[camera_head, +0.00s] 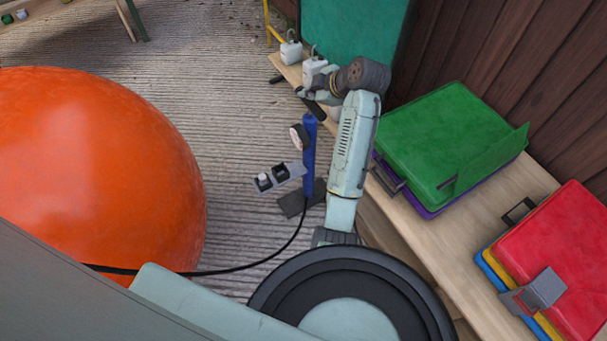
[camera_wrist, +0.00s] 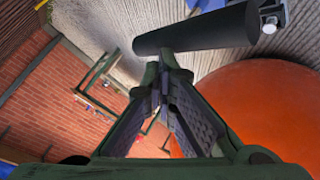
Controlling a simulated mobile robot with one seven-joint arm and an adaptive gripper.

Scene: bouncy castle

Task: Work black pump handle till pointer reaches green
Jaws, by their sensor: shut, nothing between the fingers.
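The pump stands upright on the floor, with a blue barrel (camera_head: 309,160) on a dark foot plate (camera_head: 297,203). Its black handle (camera_head: 314,108) is at the top, partly hidden by my arm, and shows as a thick black bar (camera_wrist: 205,30) across the wrist view. A round white-faced gauge (camera_head: 298,138) is beside the barrel; its pointer and green zone are too small to read. My gripper (camera_head: 301,93) is shut and empty, near the handle. In the wrist view its fingertips (camera_wrist: 166,62) are right at the bar's left part; I cannot tell if they touch it.
A big orange inflatable (camera_head: 90,165) fills the left, with a black hose (camera_head: 250,266) running along the floor. A grey bracket (camera_head: 279,176) with small parts is beside the pump. On the right, a wooden bench (camera_head: 440,235) bears green (camera_head: 445,145) and red (camera_head: 560,255) folded stacks.

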